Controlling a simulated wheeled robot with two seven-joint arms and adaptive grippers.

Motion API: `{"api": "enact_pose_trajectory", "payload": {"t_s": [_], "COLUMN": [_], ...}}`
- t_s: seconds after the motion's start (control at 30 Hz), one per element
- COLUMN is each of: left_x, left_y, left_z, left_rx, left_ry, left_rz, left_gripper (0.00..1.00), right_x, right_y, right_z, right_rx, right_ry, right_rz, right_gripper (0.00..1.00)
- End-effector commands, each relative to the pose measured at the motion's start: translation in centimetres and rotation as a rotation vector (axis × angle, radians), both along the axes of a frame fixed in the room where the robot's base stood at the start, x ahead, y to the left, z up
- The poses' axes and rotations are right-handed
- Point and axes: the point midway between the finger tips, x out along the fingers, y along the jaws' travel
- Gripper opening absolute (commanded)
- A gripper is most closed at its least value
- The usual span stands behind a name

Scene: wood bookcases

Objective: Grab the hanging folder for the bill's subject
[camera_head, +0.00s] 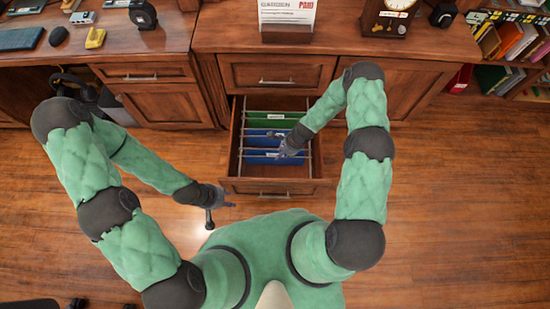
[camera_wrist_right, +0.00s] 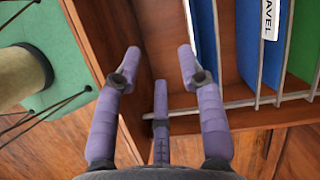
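An open drawer (camera_head: 234,150) holds a row of hanging folders on rails: a green folder (camera_head: 270,119) at the back and blue folders (camera_head: 258,141) in front, with white labels. My right gripper (camera_head: 287,147) is over the drawer by the blue folders. In the wrist view my right gripper (camera_wrist_right: 160,62) is open and empty, left of a blue folder (camera_wrist_right: 262,48) whose label ends in "AVEL". My left gripper (camera_head: 222,212) is open and empty, left of the drawer front.
A clock (camera_head: 395,10) stands on the cabinet top right of the bill. A desk (camera_head: 110,45) with a keyboard, mouse and yellow stapler (camera_head: 95,38) is at left. Shelves with books (camera_head: 510,40) are at right. The wood floor (camera_head: 440,200) is clear at right.

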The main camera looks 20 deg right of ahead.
Motion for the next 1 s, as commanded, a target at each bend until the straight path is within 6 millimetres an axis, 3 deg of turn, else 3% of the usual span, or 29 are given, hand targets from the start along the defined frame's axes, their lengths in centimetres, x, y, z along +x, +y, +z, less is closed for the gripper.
{"api": "enact_pose_trajectory", "payload": {"t_s": [0.1,0.3,0.6,1.0], "left_x": [0.0,0.0,0.0,0.0], "left_y": [0.0,0.0,0.0,0.0], "left_z": [-0.3,-0.7,-2.5,-4.0], "left_rx": [0.000,0.000,0.000,0.000], "left_ry": [0.001,0.001,0.000,0.000], "left_rz": [-0.001,-0.001,-0.001,-0.001], "left_gripper": [0.40,0.40,0.40,0.40], "right_x": [2.2,3.7,4.1,4.3], "right_y": [-1.1,-1.5,0.1,1.5], "right_z": [-1.6,-2.9,-6.8,-9.1], "right_rx": [0.032,0.057,0.058,0.058], "right_ry": [0.042,0.071,0.072,0.071], "right_rz": [-0.171,-0.286,-0.287,-0.283], "right_gripper": [0.40,0.40,0.40,0.40]}}
